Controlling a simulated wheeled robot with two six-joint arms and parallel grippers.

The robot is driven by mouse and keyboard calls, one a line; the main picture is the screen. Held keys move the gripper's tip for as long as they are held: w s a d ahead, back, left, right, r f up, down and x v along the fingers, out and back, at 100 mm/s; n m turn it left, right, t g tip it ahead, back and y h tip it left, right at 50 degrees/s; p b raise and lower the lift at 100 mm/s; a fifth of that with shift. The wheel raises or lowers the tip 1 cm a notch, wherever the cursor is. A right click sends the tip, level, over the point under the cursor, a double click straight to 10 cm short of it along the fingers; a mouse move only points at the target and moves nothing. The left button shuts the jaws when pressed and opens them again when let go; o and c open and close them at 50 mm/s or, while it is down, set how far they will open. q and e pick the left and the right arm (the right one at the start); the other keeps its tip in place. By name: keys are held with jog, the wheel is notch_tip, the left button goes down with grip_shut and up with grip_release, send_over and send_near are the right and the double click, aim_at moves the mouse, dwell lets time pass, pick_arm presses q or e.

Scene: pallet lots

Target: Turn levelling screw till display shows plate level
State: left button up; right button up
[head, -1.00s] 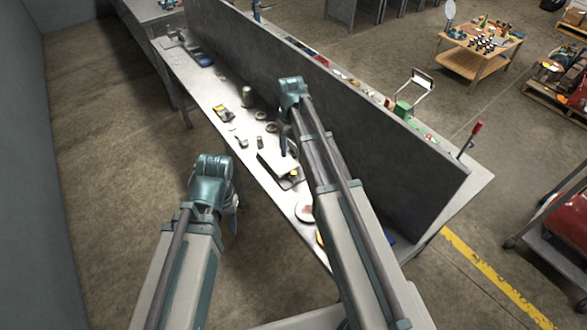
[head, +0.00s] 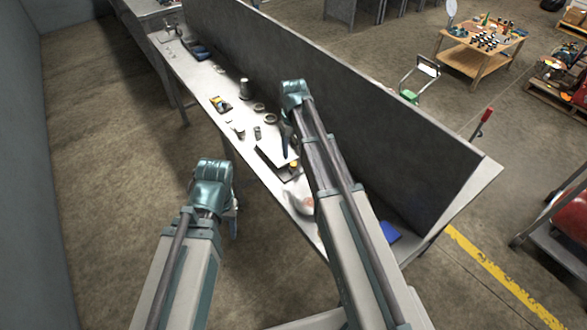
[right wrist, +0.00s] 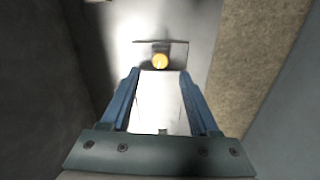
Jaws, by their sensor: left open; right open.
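A pale plate (head: 270,153) on a dark base lies on the bench, partly hidden by my right arm in the head view. It also shows between my fingers in the right wrist view (right wrist: 160,105). A round yellow knob (right wrist: 160,61), perhaps the levelling screw, sits just beyond the plate's far edge there; it is small in the head view (head: 294,163). My right gripper (right wrist: 159,72) is open above the plate, its fingers apart with the knob in line beyond the gap. My left gripper (head: 234,220) is open and empty, off the bench's near side. I cannot make out a display reading.
Open floor (head: 100,130) lies left of the bench.

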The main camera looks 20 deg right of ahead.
aim_at(294, 163)
notch_tip(294, 163, down, 7)
jog(key=b, duration=0.5)
jog(key=shift+r, duration=0.2)
jog(key=shift+c, duration=0.4)
grip_shut()
